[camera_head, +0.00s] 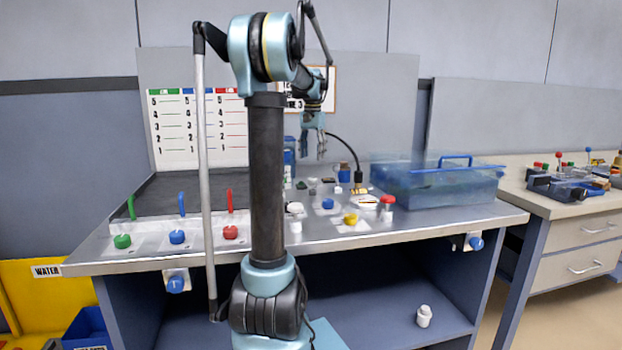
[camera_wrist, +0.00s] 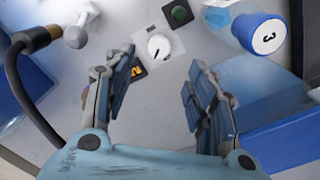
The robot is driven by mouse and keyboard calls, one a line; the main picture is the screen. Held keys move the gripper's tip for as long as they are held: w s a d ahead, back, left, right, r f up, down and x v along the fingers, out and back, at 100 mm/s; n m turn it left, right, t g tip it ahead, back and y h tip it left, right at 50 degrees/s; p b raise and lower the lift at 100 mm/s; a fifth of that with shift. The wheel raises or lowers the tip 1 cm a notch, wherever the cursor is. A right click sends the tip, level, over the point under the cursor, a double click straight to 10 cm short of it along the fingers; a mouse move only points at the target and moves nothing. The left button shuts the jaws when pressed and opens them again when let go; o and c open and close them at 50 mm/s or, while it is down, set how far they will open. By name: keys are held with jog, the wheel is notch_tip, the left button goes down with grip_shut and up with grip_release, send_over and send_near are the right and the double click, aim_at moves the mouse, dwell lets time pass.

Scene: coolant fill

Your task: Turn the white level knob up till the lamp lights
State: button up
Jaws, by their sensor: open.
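In the wrist view, a white round knob (camera_wrist: 158,47) with a dark pointer mark sits on a pale square plate. In the head view my gripper (camera_head: 314,155) hangs pointing down above the back of the bench. I cannot pick out the white knob surely there.
A black hose (camera_wrist: 14,80) and a grey fitting (camera_wrist: 78,32) are at left. In the head view, a clear blue tank (camera_head: 436,185) stands right of my gripper.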

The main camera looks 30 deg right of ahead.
aim_at(312, 178)
notch_tip(312, 178, down, 10)
jog(key=shift+r, duration=0.25)
dwell(0.3)
jog(key=c, duration=1.1)
